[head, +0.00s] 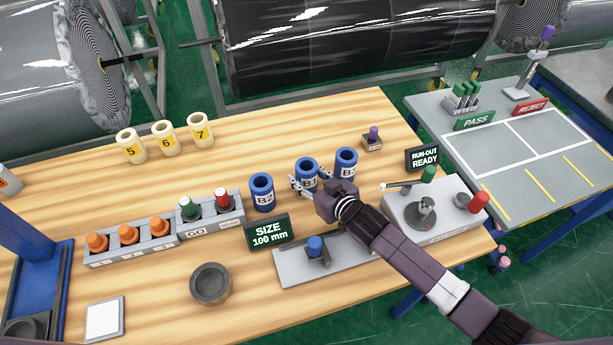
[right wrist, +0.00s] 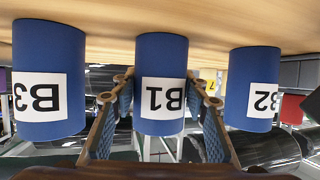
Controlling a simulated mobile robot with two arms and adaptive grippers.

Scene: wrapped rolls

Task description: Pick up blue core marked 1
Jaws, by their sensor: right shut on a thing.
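The blue core marked B1 (head: 306,168) stands upright on the wooden table, in the middle of a row of three blue cores. My right gripper (head: 307,184) reaches it from the front right, with its fingers at either side of the core. In the right wrist view, which is upside down, the B1 core (right wrist: 160,60) sits between the two fingers of my right gripper (right wrist: 160,88). The gripper is shut on it. The core still appears to touch the table. My left gripper is in neither view.
The B2 core (head: 262,192) stands to the left of B1 and the B3 core (head: 346,163) close to the right. A SIZE 100 mm sign (head: 268,233) and a grey plate (head: 345,262) lie in front. A grey lever unit (head: 435,213) stands at right.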

